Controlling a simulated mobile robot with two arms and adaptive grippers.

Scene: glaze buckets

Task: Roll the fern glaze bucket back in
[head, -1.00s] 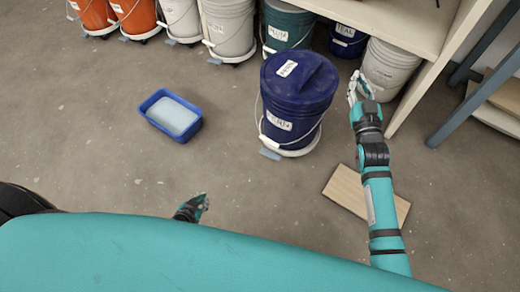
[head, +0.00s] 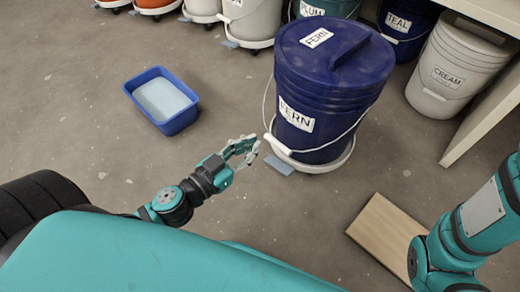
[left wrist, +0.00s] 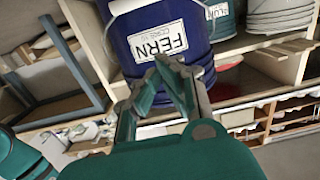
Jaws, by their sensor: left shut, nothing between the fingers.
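The fern glaze bucket (head: 335,90) is dark blue, with a lid and FERN labels. It stands upright on a white round dolly (head: 318,164) out on the floor in front of the shelf, its wire handle hanging down. My left gripper (head: 254,146) is shut and empty, just left of the bucket's lower side, seemingly a little apart from it. In the left wrist view the gripper (left wrist: 160,70) shows in front of the bucket's FERN label (left wrist: 158,41). Of my right arm only links show at the right edge; its gripper is out of view.
Plum (head: 325,8), teal (head: 401,22) and cream (head: 455,68) buckets stand at the back under the shelf (head: 486,120). A blue tub (head: 178,122) stands on the floor at left. A wooden board (head: 385,235) lies at front right. Floor between tub and bucket is clear.

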